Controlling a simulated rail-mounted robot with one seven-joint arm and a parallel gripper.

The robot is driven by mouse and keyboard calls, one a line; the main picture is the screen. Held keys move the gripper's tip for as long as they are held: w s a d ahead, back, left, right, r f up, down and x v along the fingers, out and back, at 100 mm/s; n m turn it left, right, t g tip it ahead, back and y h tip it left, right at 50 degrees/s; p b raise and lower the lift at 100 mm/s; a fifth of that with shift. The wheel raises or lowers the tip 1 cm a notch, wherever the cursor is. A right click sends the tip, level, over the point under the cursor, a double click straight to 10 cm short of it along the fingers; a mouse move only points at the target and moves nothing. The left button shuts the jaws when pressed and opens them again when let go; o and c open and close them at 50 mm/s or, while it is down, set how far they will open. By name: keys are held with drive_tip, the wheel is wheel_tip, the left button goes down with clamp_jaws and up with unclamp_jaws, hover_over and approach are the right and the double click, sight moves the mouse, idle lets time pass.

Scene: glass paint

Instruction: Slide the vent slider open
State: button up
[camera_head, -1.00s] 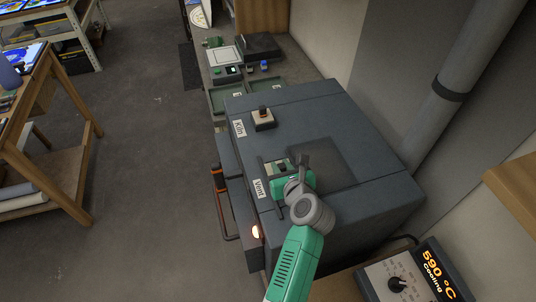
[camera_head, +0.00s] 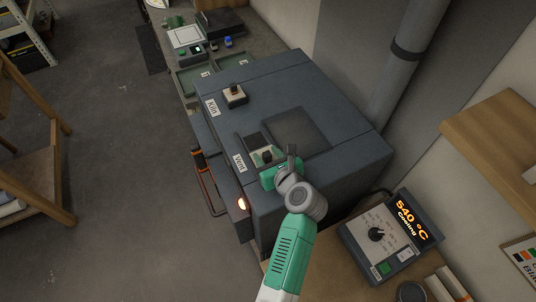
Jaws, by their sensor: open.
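The kiln (camera_head: 330,140) is a dark grey box with its lid shut. On its top, beside the "Vent" label (camera_head: 239,163), is the vent slider (camera_head: 264,153), a pale plate with a dark knob. A dark square opening (camera_head: 252,140) shows on the slider's far side. My green gripper (camera_head: 267,164) is right at the slider's near side, pointing down, jaws open. Its wrist partly hides the fingertips, so I cannot tell whether they touch the knob.
A switch (camera_head: 235,95) with a dark red-brown knob sits by the "Kiln" label. An orange-gripped handle (camera_head: 203,180) juts from the kiln front. A controller (camera_head: 390,235) reads 540 °C, Cooling. Green trays (camera_head: 203,75) stand beyond the kiln.

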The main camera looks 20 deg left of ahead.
drive_tip(key=v, duration=0.7)
drive_tip(key=shift+s+d+r, duration=0.15)
drive_tip(key=shift+s+d, duration=0.1)
drive_tip(key=d+r+n+t+h+p, duration=0.15)
drive_tip(key=r+n+t, duration=0.45)
drive_tip(key=r, duration=1)
drive_tip(key=d+r+n+t+h, duration=0.25)
drive_tip(key=r+n, duration=0.75)
drive_tip(key=r, duration=0.5)
drive_tip(key=s+d+r+n+t+h, duration=0.2)
drive_tip(key=s+r+n, duration=0.3)
drive_tip(key=s+r, duration=0.3)
drive_tip(key=s+d+r+n+t+h+p, duration=0.1)
drive_tip(key=s+r+n, duration=0.5)
drive_tip(key=r, duration=0.7)
drive_tip(key=s+d+t+h, duration=0.1)
drive_tip(key=t+h, duration=0.1)
drive_tip(key=t, duration=0.1)
drive_tip(key=shift+s+r, duration=0.4)
